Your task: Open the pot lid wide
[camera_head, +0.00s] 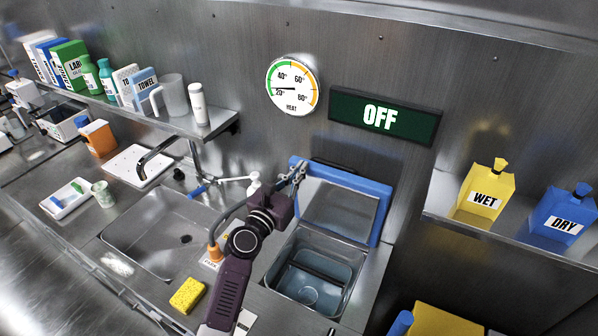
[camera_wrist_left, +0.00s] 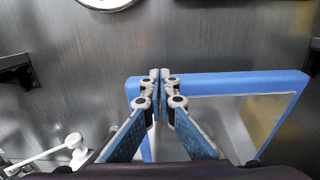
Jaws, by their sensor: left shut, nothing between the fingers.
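The pot lid (camera_head: 385,192) has a blue rim and a clear or grey panel. It stands raised, leaning back near the wall behind the pot. The pot (camera_head: 310,268) is a square metal basin set in the counter, its mouth uncovered. My left gripper (camera_head: 300,168) is shut and empty at the upper left corner of the lid. In the left wrist view the shut fingertips (camera_wrist_left: 160,76) overlap the top left part of the lid's blue rim (camera_wrist_left: 230,83); I cannot tell whether they touch it. My right gripper is not in view.
A sink (camera_head: 165,235) with a tap lies left of the pot. A yellow sponge (camera_head: 187,295) lies on the counter in front. A green OFF sign (camera_head: 385,117) is on the wall.

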